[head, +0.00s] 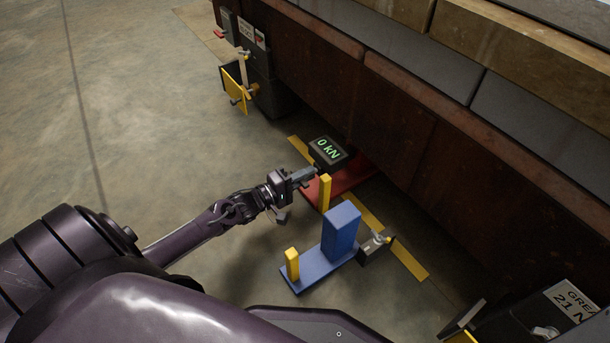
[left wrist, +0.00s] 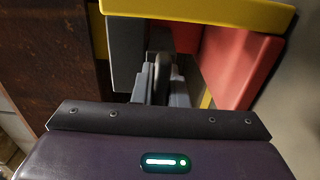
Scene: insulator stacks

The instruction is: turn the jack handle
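My left gripper (head: 306,176) reaches in from the left and is just left of a yellow post (head: 325,192) and below a dark box reading "0 kN" (head: 327,152). A red base (head: 350,179) lies under the box. In the left wrist view, its grey fingers (left wrist: 157,82) are close together, between a grey block (left wrist: 126,52) and a red part (left wrist: 243,66); a yellow bar (left wrist: 205,12) crosses the top. I cannot tell whether they hold anything. No part is clearly recognisable as the jack handle. My right gripper is not in view.
A blue base (head: 318,270) with a blue block (head: 342,232) and a short yellow post (head: 292,264) stands nearer. A small dark box (head: 375,249) is beside it. A rusty beam (head: 390,110) bounds the right. The floor (head: 150,120) at left is clear.

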